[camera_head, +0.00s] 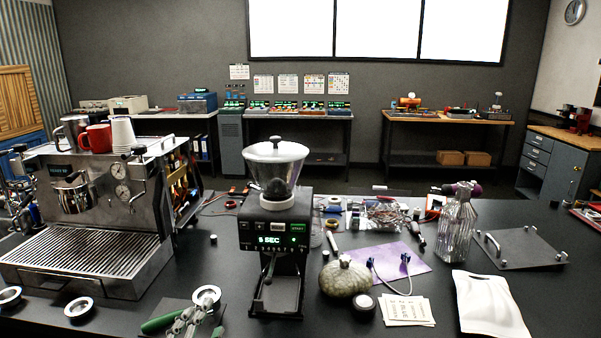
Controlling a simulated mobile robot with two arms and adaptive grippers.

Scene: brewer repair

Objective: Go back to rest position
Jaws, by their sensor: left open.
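My right gripper is not in view.
An espresso machine (98,262) stands left and a grinder (274,232) in the middle of the dark table.

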